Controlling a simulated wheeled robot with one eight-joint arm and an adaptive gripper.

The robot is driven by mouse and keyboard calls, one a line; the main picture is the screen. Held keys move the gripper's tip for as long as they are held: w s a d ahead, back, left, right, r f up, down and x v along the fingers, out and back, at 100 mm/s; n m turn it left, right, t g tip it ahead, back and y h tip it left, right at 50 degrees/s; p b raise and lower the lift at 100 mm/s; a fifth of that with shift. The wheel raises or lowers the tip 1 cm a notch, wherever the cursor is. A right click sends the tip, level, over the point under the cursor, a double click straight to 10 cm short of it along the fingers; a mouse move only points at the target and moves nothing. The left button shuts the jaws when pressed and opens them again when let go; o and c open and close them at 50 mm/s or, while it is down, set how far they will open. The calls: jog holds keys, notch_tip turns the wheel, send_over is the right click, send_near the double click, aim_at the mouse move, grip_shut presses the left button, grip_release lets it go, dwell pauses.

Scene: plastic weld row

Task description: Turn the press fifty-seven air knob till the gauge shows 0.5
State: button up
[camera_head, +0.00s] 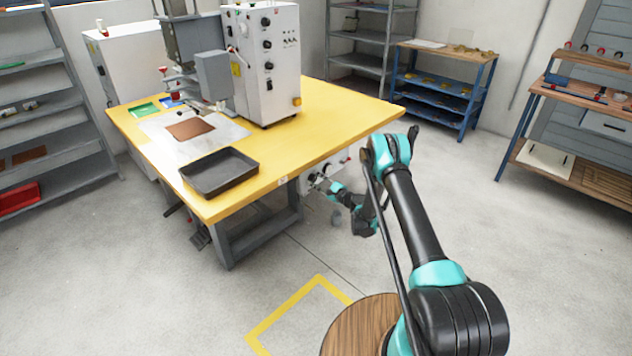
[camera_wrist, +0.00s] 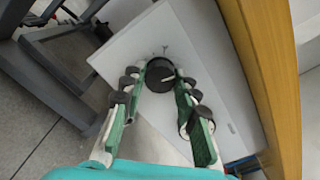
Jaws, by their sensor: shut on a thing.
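A round black knob (camera_wrist: 160,74) with a pale pointer line sits on a light grey panel (camera_wrist: 205,45) in the wrist view. My gripper (camera_wrist: 159,72) is shut on the knob, one green-and-black finger on each side of it. In the head view, my gripper (camera_head: 321,183) reaches under the near right edge of the yellow table to a pale box (camera_head: 342,163). The knob is too small to make out there. I cannot make out a gauge or its reading in either view.
The yellow table (camera_head: 330,110) overhangs the box; its edge (camera_wrist: 262,70) runs close to the right of my gripper in the wrist view. A white press cabinet (camera_head: 264,85) and a dark tray (camera_head: 219,173) stand on it. Grey table legs (camera_wrist: 50,70) are at left. Floor to the right is clear.

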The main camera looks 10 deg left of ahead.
jog(key=o, duration=1.1)
jog(key=shift+o, duration=0.2)
